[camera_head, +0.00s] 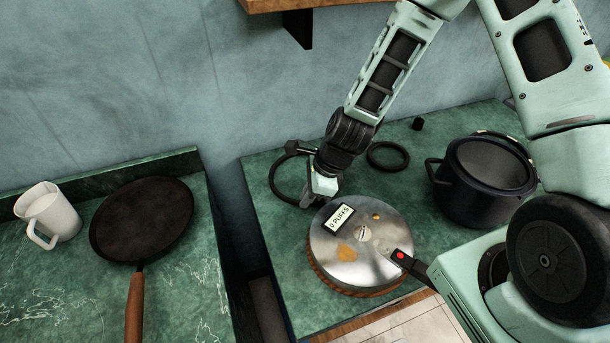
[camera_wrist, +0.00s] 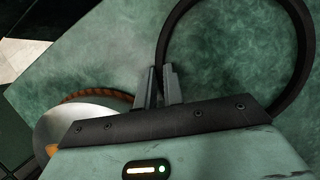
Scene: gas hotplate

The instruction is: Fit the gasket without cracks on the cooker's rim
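A large black ring gasket (camera_head: 273,178) is by my gripper, left of the lid; in the wrist view it (camera_wrist: 303,50) arcs at upper right. My gripper (camera_head: 312,200) has its fingers (camera_wrist: 160,75) either side of the ring's band, seemingly closed on it. Whether the ring touches the counter is unclear. No cracks show on its visible part. A smaller black ring (camera_head: 388,167) lies flat behind the lid. The dark cooker pot (camera_head: 470,203) stands at right, its top facing up. The metal lid (camera_head: 345,257) reads "0 PUFFS" and rests on a brown ribbed round base (camera_head: 330,284).
A skillet (camera_head: 140,222) and white mug (camera_head: 47,214) are on the left counter (camera_head: 180,290), across a gap. A wooden shelf (camera_head: 300,5) hangs above. A light board (camera_head: 400,325) lies at the front.

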